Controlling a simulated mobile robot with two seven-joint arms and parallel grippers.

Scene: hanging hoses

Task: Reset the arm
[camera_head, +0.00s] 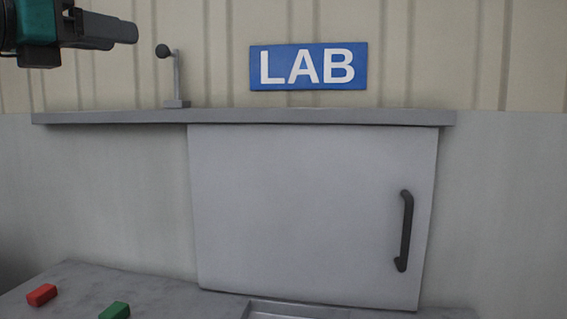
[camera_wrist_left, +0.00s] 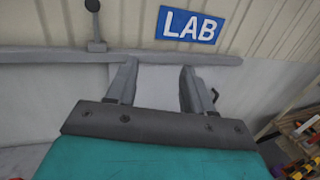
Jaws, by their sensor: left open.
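My left gripper (camera_head: 105,33) comes in at the top left of the head view, in front of the wall and left of the LAB sign. In the left wrist view its two grey fingers (camera_wrist_left: 158,90) are spread apart with nothing between them. The teal body of the gripper fills the bottom of that view. My right gripper is in neither view.
A grey sliding door (camera_head: 310,210) with a dark handle (camera_head: 404,230) hangs under a grey rail (camera_head: 320,117). A lever with a black knob (camera_head: 163,51) stands on the rail. A blue LAB sign (camera_head: 308,67), a red block (camera_head: 41,295) and a green block (camera_head: 114,311) show.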

